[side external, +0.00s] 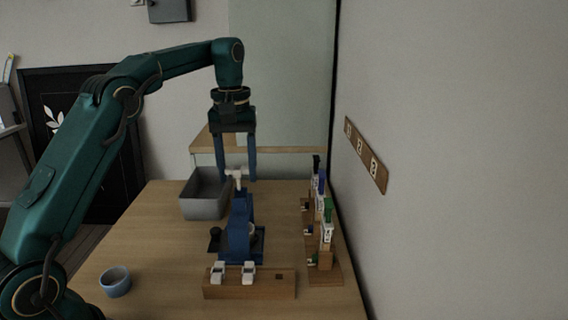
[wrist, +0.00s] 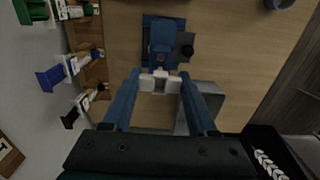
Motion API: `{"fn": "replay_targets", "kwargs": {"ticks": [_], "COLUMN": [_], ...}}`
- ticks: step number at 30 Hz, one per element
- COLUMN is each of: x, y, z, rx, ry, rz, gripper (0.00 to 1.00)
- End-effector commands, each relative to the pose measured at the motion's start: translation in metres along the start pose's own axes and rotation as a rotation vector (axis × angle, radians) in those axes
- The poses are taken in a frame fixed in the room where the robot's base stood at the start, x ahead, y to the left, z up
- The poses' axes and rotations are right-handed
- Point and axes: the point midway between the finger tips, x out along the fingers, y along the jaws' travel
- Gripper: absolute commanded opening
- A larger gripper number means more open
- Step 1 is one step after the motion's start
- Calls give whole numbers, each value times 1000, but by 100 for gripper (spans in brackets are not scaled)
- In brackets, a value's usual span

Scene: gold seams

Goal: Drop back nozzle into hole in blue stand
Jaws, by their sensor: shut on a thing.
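My gripper (side external: 237,177) points straight down above the blue stand (side external: 238,242), its two blue fingers shut on a small white nozzle (side external: 236,174). In the wrist view the nozzle (wrist: 160,83) spans the space between the fingertips (wrist: 160,76). The blue stand (wrist: 163,36) shows just beyond it there. In the side view the nozzle is at the top of the stand; I cannot tell whether it touches it. The stand's hole is hidden. Two other white nozzles (side external: 218,271) (side external: 248,271) sit in a wooden block (side external: 252,292) in front of the stand.
A grey bin (side external: 204,208) stands behind and left of the stand. A rack (side external: 322,274) with blue, green and black-topped pieces is at the right, by the wall. A blue-grey cup (side external: 115,283) is at the front left. The table (side external: 160,235) is clear between cup and bin.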

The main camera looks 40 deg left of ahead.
Motion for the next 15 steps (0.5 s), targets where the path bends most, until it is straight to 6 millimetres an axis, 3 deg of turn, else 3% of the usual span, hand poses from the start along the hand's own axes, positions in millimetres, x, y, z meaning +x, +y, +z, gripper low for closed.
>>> {"fn": "replay_targets", "kwargs": {"ticks": [15], "x": [9], "y": [0], "z": [0], "rx": [0], "ry": [0], "rz": [0], "gripper": [7]}}
